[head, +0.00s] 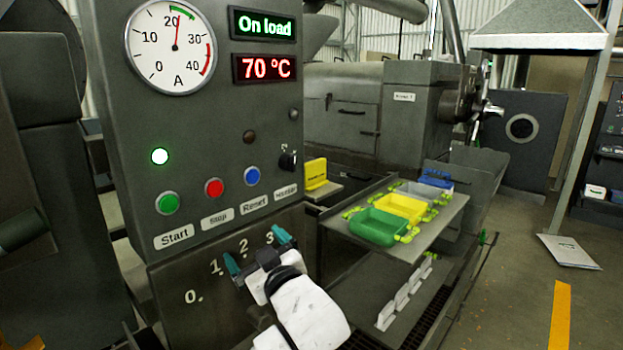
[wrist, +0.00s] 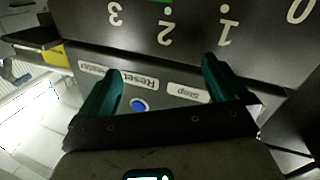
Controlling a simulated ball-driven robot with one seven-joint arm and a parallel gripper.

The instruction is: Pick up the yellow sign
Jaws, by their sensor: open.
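The yellow sign (head: 316,172) stands upright with its base on a small ledge just right of the control panel in the head view. Its face carries dark lettering too small to read. In the wrist view, which is upside down, a yellow patch (wrist: 55,56) at the left edge looks like part of it. My gripper (head: 257,250) has its two teal fingers spread in front of the panel's lower part, near the numbers. It is empty, to the left of and below the sign, and well apart from it. The fingers also show in the wrist view (wrist: 162,72).
The control panel (head: 225,120) with buttons, a gauge and lit displays stands close at left. White cards (head: 405,290) stand on the lower shelf.

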